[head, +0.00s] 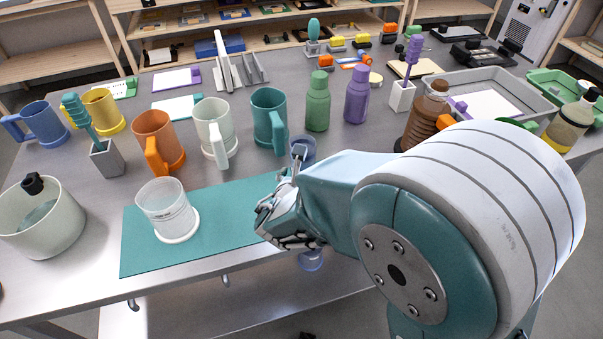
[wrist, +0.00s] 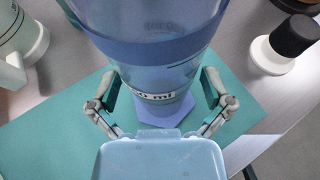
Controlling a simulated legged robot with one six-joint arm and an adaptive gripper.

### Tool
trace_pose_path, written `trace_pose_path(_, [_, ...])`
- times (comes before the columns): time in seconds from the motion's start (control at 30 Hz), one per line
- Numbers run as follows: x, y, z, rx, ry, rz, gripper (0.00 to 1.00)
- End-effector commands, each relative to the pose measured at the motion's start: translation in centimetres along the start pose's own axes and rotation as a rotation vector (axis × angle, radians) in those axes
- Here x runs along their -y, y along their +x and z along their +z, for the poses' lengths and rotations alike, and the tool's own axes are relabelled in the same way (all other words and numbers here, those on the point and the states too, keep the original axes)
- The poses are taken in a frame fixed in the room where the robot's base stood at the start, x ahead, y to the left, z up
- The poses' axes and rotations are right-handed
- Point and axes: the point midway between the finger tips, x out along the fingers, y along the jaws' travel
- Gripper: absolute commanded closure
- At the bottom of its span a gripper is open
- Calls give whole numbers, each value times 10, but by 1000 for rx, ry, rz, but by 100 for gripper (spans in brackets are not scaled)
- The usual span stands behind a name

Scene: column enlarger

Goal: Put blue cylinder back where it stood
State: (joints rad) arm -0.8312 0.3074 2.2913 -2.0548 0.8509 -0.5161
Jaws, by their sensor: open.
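The blue cylinder (wrist: 155,55) is a clear blue measuring cylinder with printed marks and a hexagonal foot. In the wrist view it stands between the two fingers of my gripper (wrist: 162,88), with a gap on each side. The fingers are open around its lower part. The teal mat (wrist: 45,140) shows beneath it. In the head view my gripper (head: 285,218) hides most of the cylinder; its blue rim (head: 303,148) shows above and its foot (head: 311,261) below, near the table's front edge. I cannot tell whether the foot touches a surface.
A clear beaker (head: 167,208) stands on the left of the mat (head: 235,205). Mugs, including a teal one (head: 268,115), and green (head: 317,103) and purple (head: 357,95) bottles stand behind. A brown bottle (head: 425,115) and grey tray (head: 470,85) are to the right.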

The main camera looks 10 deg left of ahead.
Motion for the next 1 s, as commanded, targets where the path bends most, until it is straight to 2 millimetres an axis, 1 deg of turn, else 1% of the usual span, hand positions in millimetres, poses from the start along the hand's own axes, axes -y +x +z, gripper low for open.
trace_pose_path(1.0, [-1,-35,0,1,0,2,0])
